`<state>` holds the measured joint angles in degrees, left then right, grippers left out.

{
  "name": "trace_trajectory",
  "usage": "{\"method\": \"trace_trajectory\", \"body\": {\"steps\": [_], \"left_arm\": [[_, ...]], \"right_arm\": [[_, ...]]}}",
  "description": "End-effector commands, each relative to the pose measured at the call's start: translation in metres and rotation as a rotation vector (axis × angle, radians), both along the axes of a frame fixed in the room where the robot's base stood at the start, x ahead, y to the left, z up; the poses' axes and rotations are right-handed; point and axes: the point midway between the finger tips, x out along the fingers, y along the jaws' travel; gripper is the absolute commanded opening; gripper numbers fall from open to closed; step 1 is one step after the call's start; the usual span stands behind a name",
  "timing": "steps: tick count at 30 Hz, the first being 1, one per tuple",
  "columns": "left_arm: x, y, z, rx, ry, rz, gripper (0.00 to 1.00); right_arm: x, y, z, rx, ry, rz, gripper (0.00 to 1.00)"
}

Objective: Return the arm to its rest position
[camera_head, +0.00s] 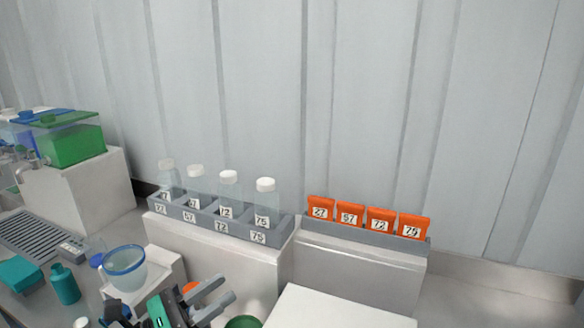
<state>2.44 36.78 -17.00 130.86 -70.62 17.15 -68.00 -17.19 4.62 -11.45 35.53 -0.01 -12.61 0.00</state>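My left gripper (226,289) is at the bottom of the head view, left of centre. Its two dark grey fingers point up and right, with a gap between them and nothing visible in the gap. It is in front of the grey bottle rack (252,252) and right of a clear bowl with a blue rim (124,266). Most of the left arm is cut off by the bottom edge. My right gripper is not in view.
Several white-capped bottles (265,205) stand in the numbered rack on a white block. Numbered orange packets (350,213) stand in a grey holder (365,240) to the right. A teal bottle (64,284) and green tank (75,143) are left. A white surface (335,310) lies right of the gripper.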

Motion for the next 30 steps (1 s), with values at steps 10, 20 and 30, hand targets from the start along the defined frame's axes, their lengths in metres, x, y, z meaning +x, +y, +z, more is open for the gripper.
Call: {"method": "trace_trajectory", "body": {"steps": [10,20,30], "left_arm": [[0.023,0.087,-0.032,-1.008,0.665,0.255,0.29],[-0.024,0.141,-0.174,-1.919,1.231,0.629,0.29],[-0.136,0.121,-0.280,2.465,-1.485,-1.108,0.29]], "right_arm": [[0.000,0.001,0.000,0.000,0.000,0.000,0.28],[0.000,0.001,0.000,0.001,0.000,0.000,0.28],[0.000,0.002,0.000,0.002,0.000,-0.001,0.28]]}}
